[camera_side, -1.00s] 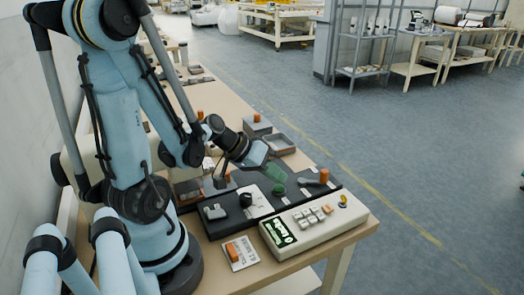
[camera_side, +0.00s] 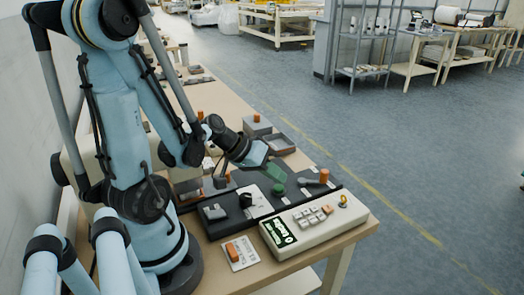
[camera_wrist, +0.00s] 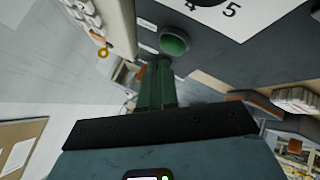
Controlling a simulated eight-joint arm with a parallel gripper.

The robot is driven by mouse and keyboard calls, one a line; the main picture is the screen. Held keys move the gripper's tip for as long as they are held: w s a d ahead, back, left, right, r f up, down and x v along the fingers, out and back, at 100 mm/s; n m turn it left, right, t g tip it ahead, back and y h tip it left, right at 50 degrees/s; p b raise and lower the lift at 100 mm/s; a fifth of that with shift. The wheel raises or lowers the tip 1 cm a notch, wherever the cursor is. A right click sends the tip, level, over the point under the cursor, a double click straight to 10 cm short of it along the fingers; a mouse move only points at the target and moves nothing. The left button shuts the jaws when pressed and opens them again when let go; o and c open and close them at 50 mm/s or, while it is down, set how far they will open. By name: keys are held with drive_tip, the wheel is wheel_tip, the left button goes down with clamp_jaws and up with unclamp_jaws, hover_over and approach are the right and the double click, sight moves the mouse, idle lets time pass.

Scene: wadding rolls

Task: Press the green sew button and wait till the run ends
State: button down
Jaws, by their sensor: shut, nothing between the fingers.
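The green button (camera_side: 277,190) is a round dome on the dark panel of the machine bed. It also shows in the wrist view (camera_wrist: 174,42), just beyond my fingertips. My gripper (camera_side: 276,176) is shut and empty, with its greenish fingers pointing down over the button. The fingers show in the wrist view (camera_wrist: 157,64) side by side. I cannot tell whether the tips touch the button. A cream control box (camera_side: 318,226) stands in front, with a lit green display (camera_side: 279,233), whose text is too small to read, several pale keys and a yellow ring (camera_side: 343,201).
An orange-topped post (camera_side: 324,176) and a grey lever stand right of the button. A black knob (camera_side: 246,199) sits on a white plate to the left. A card with an orange switch (camera_side: 233,249) lies at the front. Grey trays (camera_side: 280,144) are behind.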

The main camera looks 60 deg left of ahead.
sight(276, 188)
wheel_tip(276, 188, up, 6)
idle(0.9)
idle(0.3)
drive_tip(key=shift+d, duration=0.35)
drive_tip(key=d+r+m+g+y, duration=0.1)
drive_tip(key=d+r+m+y, duration=0.1)
drive_tip(key=d+m, duration=0.3)
drive_tip(key=d, duration=0.2)
drive_tip(key=shift+s+d+g+y, duration=0.3)
drive_tip(key=shift+d+y, duration=0.1)
drive_tip(key=shift+r, duration=0.1)
